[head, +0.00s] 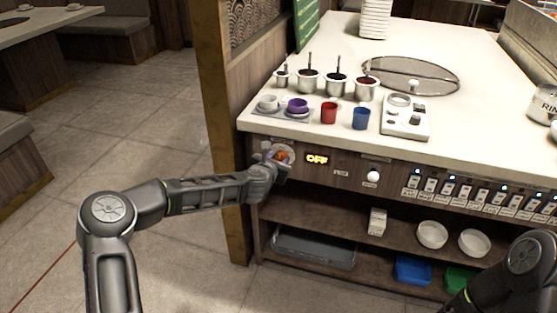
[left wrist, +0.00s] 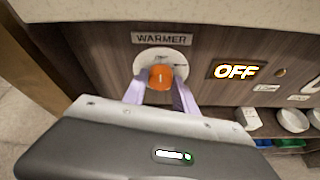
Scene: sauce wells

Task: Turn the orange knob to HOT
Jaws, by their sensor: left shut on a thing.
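The orange knob (left wrist: 160,76) sits on a round white dial (left wrist: 176,58) under a WARMER label (left wrist: 162,39) on the wooden counter front. In the head view the knob (head: 281,156) shows small at the counter's left end. My left gripper (head: 277,161) is at the knob, and in the left wrist view its two pale fingers (left wrist: 160,88) are shut on it from both sides. The dial's markings are partly hidden and too small to read. A lit display (left wrist: 236,72) right of the dial reads OFF. My right arm shows at the lower right; its gripper is out of view.
A white knob (head: 373,177) and a row of labelled switches (head: 480,194) lie farther right on the panel. Cups, including a red one (head: 329,113) and a blue one (head: 361,118), stand on the counter above. A shelf below holds white bowls (head: 432,235) and a grey tray (head: 313,250).

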